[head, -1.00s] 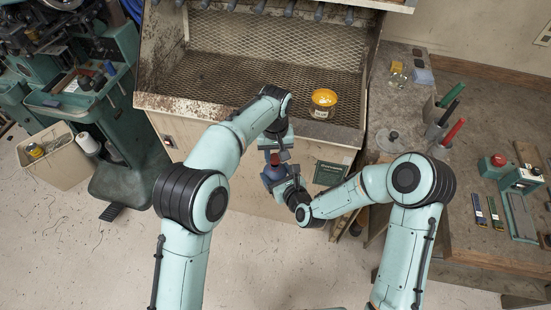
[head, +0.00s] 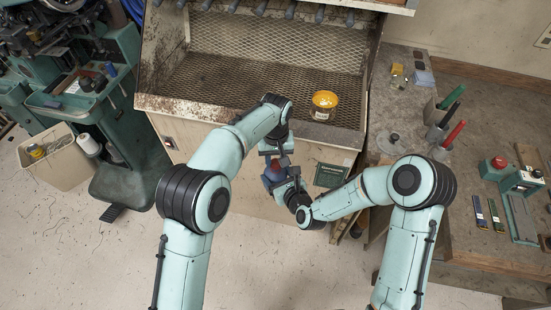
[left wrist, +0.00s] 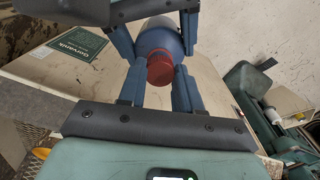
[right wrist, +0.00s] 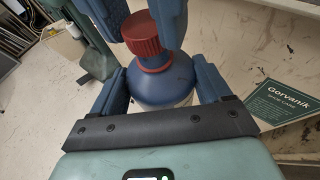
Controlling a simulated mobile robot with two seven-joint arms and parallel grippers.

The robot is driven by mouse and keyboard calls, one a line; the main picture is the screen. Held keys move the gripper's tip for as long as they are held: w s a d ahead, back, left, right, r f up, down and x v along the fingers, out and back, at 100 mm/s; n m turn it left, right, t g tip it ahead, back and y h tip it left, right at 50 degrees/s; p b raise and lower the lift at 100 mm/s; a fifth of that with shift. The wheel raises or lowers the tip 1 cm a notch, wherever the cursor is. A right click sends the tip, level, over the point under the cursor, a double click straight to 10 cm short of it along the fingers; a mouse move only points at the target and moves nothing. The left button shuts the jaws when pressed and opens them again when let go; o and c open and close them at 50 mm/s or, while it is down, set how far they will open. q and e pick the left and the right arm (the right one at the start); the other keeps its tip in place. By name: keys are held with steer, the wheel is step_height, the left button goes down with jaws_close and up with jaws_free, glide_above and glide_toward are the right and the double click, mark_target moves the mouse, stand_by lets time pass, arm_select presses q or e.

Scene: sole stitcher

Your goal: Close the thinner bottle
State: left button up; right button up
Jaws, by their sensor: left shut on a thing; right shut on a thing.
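The thinner bottle (right wrist: 165,85), with a dark blue shoulder and pale body, is held between the fingers of my right gripper (right wrist: 163,92). The bottle also shows in the left wrist view (left wrist: 160,40) and, small, in the head view (head: 271,174). A ribbed red cap (right wrist: 143,34) is at the bottle's mouth, above a red ring on the neck. It also shows in the left wrist view (left wrist: 160,72), between the fingers of my left gripper (left wrist: 158,75), which is shut on it. I cannot tell how tightly the cap is seated. In the head view both grippers meet before the bench.
A jar with yellow contents (head: 323,105) stands on the mesh bench (head: 220,80) just beyond the grippers. A green Gorvanik sign (head: 331,175) is on the bench front. A workbench (head: 480,130) with tools is at right, and a green machine (head: 120,130) at left.

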arm_select(q)
steer(key=shift+f, duration=0.5)
